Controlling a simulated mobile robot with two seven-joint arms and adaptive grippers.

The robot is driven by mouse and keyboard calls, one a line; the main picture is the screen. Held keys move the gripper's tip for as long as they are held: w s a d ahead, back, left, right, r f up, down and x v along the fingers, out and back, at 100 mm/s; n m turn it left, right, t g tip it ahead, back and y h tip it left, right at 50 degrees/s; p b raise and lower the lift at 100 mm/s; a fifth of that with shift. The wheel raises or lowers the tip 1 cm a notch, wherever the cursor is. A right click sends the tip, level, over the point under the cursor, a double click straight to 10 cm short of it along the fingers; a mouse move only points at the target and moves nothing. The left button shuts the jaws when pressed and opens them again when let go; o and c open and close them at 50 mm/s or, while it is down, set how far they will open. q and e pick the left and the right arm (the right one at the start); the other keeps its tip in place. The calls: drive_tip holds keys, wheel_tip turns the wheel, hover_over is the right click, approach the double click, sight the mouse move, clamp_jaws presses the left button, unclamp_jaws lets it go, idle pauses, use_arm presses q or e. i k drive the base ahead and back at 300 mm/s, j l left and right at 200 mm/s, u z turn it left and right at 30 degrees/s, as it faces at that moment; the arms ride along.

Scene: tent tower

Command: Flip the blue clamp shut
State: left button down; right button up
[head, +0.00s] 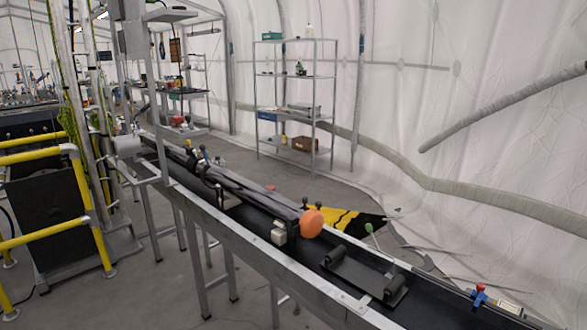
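A small blue clamp-like fitting (479,298) with a red top stands at the lower right, at the end of the dark trough. Its handle is too small to tell open from shut. Another small blue part (203,150) shows farther up the trough, beside a long dark pole assembly (250,190) with an orange round end (312,223). I cannot tell whether this blue part is a clamp. Neither of my grippers is in view.
The long metal-framed trough (240,235) runs from back left to front right, with a black cradle (365,277) in it. A shelf rack (296,90) stands behind. Yellow railings (80,175) are at left. Grey floor is open at lower left.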

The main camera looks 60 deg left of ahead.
sight(203, 148)
drive_tip(key=z, duration=9.45)
drive_tip(key=i+j+z, duration=0.15)
drive_tip(key=i+j, duration=0.7)
drive_tip(key=i, duration=0.2)
drive_tip(key=i+j+z, duration=0.1)
drive_tip(key=i+j, duration=0.85)
drive_tip(key=i+l, duration=0.05)
drive_tip(key=i, duration=0.05)
